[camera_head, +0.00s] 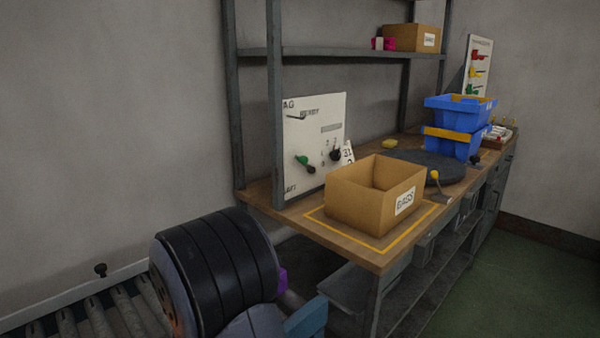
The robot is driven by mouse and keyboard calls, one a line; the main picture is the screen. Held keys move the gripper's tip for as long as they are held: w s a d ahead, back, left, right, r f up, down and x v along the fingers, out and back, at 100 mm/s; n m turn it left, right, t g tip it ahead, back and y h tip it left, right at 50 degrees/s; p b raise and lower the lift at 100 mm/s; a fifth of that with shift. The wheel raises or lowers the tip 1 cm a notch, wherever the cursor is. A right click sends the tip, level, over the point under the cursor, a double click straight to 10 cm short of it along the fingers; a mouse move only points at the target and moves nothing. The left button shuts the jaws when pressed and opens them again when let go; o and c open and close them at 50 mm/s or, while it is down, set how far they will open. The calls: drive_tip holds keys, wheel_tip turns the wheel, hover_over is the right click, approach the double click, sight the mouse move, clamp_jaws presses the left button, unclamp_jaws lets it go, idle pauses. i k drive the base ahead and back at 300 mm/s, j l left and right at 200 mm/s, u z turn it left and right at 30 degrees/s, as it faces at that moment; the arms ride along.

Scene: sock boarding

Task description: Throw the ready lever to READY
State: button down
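A white upright panel (327,108) stands at the back of the left end of the workbench. A label that seems to read READY (310,112) is near its top, with a thin dark bar (296,118) just below and left of it. Lower on the panel are a lever with a green knob (302,160) and a dark knob (335,155). I cannot tell for sure which of these is the ready lever, or its setting. My gripper is not visible.
An open cardboard box (352,207) stands on a yellow-outlined area in front of the panel. A grey shelf post (275,90) rises at the panel's left edge. Blue bins (455,144) and a dark round plate (405,160) are farther right. A roller conveyor (95,318) is lower left.

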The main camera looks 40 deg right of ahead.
sight(302, 160)
drive_tip(key=k+l, duration=0.1)
drive_tip(key=l, duration=1.05)
drive_tip(key=i+l, duration=0.1)
drive_tip(key=l, duration=0.25)
drive_tip(key=z, duration=0.05)
